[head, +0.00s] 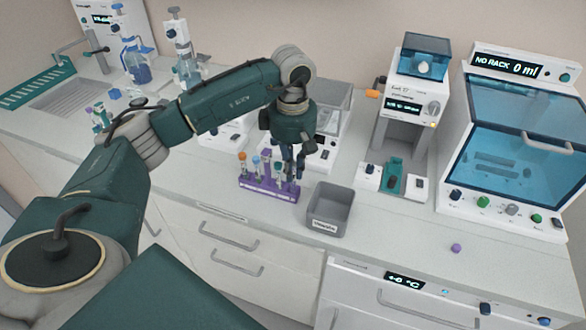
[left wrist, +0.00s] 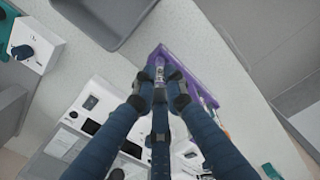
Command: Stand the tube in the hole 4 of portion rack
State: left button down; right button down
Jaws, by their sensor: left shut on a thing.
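The purple rack (head: 262,188) stands on the counter near the front edge, with several capped tubes upright in it. My left gripper (head: 289,172) points down over the rack's right end. In the left wrist view its fingers (left wrist: 160,82) are shut on a pale tube (left wrist: 158,66), which is at one end of the purple rack (left wrist: 183,60). The fingers hide much of this tube, and I cannot tell how deep it sits in a hole. The hole numbers are not readable. My right gripper is not in view.
A grey bin (head: 331,210) stands just right of the rack. Behind it are a white device (head: 333,110) and a dispenser (head: 408,110). A blue-windowed machine (head: 515,135) is at the right. A purple cap (head: 456,248) lies on the clear front counter.

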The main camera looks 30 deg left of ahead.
pick_arm(q)
jog(key=shift+f, duration=0.1)
dwell(0.3)
jog(key=shift+f+b, duration=0.5)
jog(key=shift+b, duration=0.1)
jog(key=c, duration=1.7)
grip_release()
notch_tip(320, 180, up, 12)
